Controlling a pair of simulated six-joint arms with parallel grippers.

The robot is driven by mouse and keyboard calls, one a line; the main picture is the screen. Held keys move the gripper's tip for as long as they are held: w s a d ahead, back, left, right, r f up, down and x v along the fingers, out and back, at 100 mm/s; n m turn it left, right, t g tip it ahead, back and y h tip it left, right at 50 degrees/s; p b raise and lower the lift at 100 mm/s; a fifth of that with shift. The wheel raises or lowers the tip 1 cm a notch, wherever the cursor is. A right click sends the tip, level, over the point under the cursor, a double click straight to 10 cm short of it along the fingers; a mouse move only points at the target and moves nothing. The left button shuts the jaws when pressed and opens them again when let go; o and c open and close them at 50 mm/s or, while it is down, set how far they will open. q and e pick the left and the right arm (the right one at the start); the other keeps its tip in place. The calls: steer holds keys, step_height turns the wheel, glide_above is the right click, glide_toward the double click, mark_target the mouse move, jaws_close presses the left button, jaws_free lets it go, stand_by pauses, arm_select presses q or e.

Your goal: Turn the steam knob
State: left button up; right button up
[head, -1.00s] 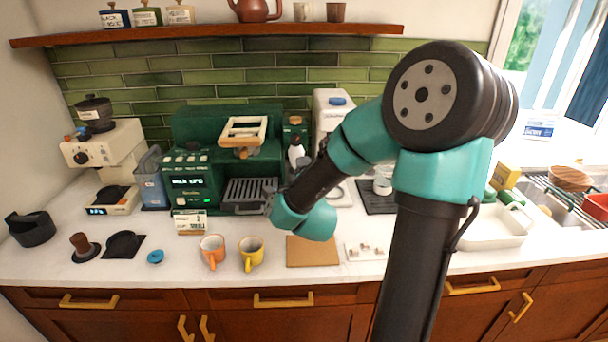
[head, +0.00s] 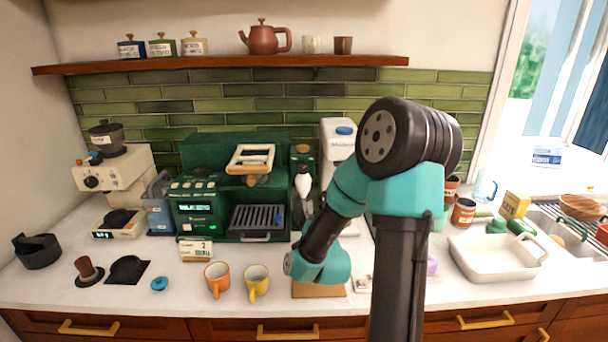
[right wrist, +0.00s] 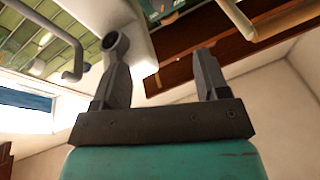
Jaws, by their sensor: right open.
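The green espresso machine (head: 199,207) stands at the back of the counter, with a lit display and a drip tray (head: 257,218). I cannot make out for sure which part is the steam knob. A wooden-topped piece (head: 303,149) shows at the machine's right end, with a white, dark-tipped object (head: 303,180) below it. My right arm's wrist is in front and to the right of the drip tray, and its fingers are hidden in the head view. In the right wrist view my right gripper (right wrist: 160,63) is open, its two fingers apart with nothing clearly between them. My left gripper is not in view.
A white grinder (head: 110,170) is at left. A white tray (head: 497,256) lies at right. A shelf (head: 220,63) hangs above.

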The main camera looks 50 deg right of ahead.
mark_target(303, 170)
steer(key=n, duration=0.2)
steer(key=f+n+t, duration=0.1)
steer(key=n, duration=0.2)
steer(key=f+n, duration=0.1)
steer(key=n, duration=0.2)
steer(key=shift+s+d+f+t, duration=0.1)
steer(key=shift+s+f+t, duration=0.05)
steer(key=shift+s+t, duration=0.2)
steer(key=shift+w, duration=0.1)
steer(key=x, duration=1.7)
steer(key=shift+w, duration=0.25)
